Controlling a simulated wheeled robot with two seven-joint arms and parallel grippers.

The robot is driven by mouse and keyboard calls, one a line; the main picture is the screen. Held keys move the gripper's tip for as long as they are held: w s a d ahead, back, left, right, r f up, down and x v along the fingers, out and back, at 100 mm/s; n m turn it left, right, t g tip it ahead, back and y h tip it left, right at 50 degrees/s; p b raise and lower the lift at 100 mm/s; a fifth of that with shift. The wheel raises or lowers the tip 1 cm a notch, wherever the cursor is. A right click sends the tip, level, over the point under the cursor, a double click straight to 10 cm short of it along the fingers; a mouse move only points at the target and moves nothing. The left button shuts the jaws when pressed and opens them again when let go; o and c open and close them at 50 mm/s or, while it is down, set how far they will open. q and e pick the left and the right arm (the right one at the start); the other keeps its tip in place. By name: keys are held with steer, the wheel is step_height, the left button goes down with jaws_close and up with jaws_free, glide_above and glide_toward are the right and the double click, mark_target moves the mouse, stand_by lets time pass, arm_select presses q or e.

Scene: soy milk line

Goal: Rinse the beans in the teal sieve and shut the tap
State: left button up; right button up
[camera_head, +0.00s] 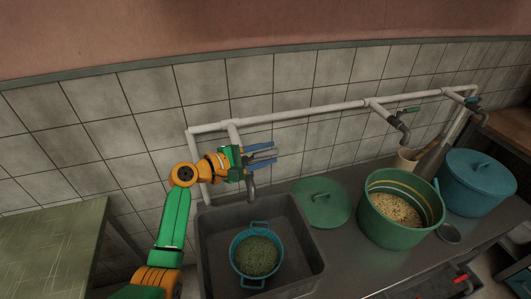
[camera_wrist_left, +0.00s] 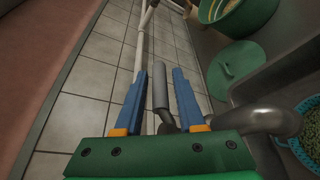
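The teal sieve (camera_head: 239,265) sits in the dark sink (camera_head: 211,272) with greenish beans (camera_head: 258,255) in it. Its rim also shows at the right edge of the left wrist view (camera_wrist_left: 287,146). The tap's grey spout (camera_head: 251,188) points down above the sink; I see no water stream. My left gripper (camera_head: 274,153) is above the tap at the wall. Its blue fingers are apart, with a grey rod-like part (camera_wrist_left: 160,88) between them in the left wrist view and narrow gaps on either side. I cannot tell whether it touches. My right gripper is out of view.
A green lid (camera_head: 322,203) lies right of the sink. Beside it stand a green pot (camera_head: 376,229) of pale beans and a lidded blue pot (camera_head: 470,190). A white pipe (camera_head: 310,111) runs along the tiled wall. A greenish table (camera_head: 52,248) is at the left.

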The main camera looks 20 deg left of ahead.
arm_select(q)
jaws_close()
stand_by(1.2)
